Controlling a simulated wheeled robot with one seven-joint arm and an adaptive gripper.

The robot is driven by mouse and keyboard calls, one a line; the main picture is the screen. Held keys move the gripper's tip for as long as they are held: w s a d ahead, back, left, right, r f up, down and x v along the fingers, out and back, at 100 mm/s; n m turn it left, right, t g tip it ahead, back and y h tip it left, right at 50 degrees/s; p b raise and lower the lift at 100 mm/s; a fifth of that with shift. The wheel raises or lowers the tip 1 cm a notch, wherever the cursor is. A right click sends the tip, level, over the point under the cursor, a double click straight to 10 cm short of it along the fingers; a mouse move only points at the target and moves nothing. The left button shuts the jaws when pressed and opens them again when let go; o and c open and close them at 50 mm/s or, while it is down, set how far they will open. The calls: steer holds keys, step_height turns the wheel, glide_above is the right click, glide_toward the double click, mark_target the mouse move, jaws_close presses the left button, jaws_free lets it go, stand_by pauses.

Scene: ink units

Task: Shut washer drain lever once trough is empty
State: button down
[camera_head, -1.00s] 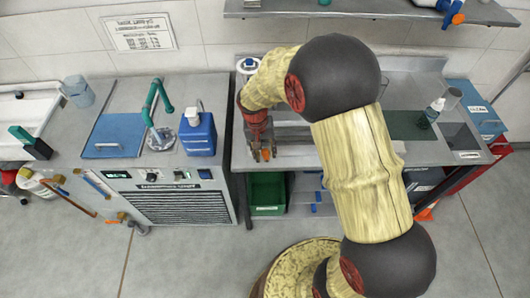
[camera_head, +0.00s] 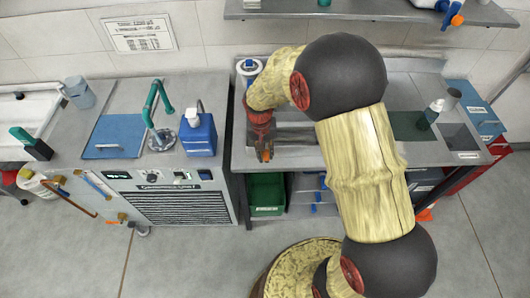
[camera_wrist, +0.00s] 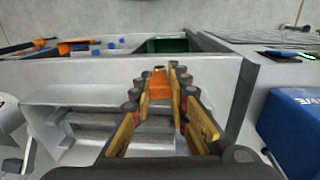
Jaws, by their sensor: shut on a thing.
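My gripper (camera_head: 264,155) is at the front edge of the middle steel bench (camera_head: 235,160), pointing down. In the wrist view its two fingers (camera_wrist: 160,82) are closed on a small orange piece (camera_wrist: 160,85), which looks like the lever's handle. The fingers hide most of it, so its angle and mounting cannot be told. A shallow metal recess with ledges (camera_wrist: 75,95), likely the trough, shows beside the fingers in the wrist view. I see no objects or clear liquid in its visible part. My arm hides much of the bench in the head view.
A blue jug (camera_head: 198,135) stands left of my gripper on the neighbouring machine, close by in the wrist view (camera_wrist: 298,125). A green bin (camera_head: 266,192) is on the shelf below. The floor in front is clear.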

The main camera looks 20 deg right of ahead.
mark_target(267, 151)
steer(key=shift+s+d+y, duration=0.1)
steer(key=shift+d+y, duration=0.15)
steer(key=shift+y, duration=0.35)
steer(key=c, duration=1.7)
jaws_free()
step_height(267, 151, up, 12)
steer(key=shift+d, duration=0.1)
